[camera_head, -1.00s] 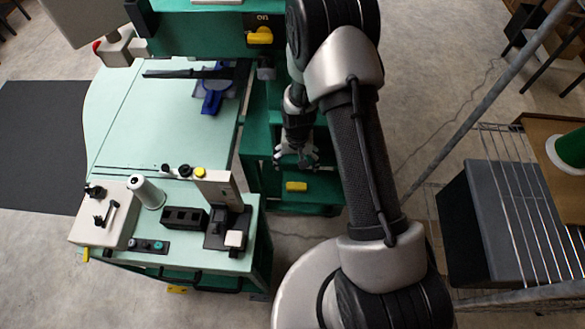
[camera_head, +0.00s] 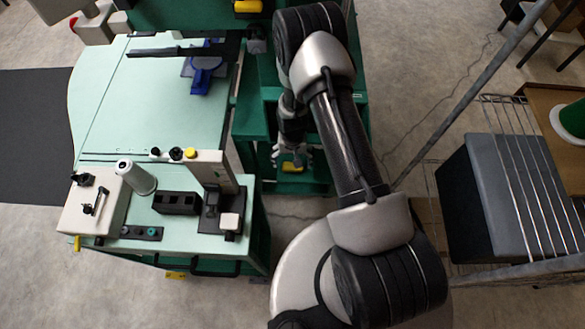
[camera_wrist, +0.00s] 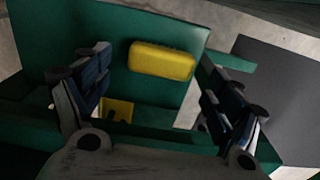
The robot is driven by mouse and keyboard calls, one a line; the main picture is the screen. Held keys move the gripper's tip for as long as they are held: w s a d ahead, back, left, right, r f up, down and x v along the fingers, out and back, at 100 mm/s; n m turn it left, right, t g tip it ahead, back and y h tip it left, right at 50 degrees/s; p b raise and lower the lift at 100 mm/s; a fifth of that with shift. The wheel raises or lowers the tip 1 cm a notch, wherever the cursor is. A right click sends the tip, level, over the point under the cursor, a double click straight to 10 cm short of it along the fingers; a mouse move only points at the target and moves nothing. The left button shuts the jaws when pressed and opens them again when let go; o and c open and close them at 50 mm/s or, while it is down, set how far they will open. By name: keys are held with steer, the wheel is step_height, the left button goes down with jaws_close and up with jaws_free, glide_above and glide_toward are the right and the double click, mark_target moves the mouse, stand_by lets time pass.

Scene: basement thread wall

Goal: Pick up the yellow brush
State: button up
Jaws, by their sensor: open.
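The yellow brush, seen as a rounded yellow block (camera_wrist: 162,60), lies on a dark green surface in the wrist view. In the head view it shows as a small yellow patch (camera_head: 292,166) on a low green shelf, partly covered by my gripper (camera_head: 291,154). My gripper is open, with one blue-padded finger to the left and one to the right in the wrist view (camera_wrist: 156,57). The brush appears between and beyond the fingertips. I see no finger closed on it, and the remaining gap is hard to judge.
A pale green machine table (camera_head: 170,110) stands left of my arm, with a thread cone (camera_head: 136,178), a black block and a blue tool (camera_head: 203,72) on it. Another yellow item (camera_wrist: 118,110) shows below the brush. A wire rack (camera_head: 515,160) stands at right.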

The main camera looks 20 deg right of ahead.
step_height(320, 180, down, 3)
steer(key=shift+r, duration=0.15)
steer(key=shift+c, duration=0.2)
steer(key=c, duration=1.1)
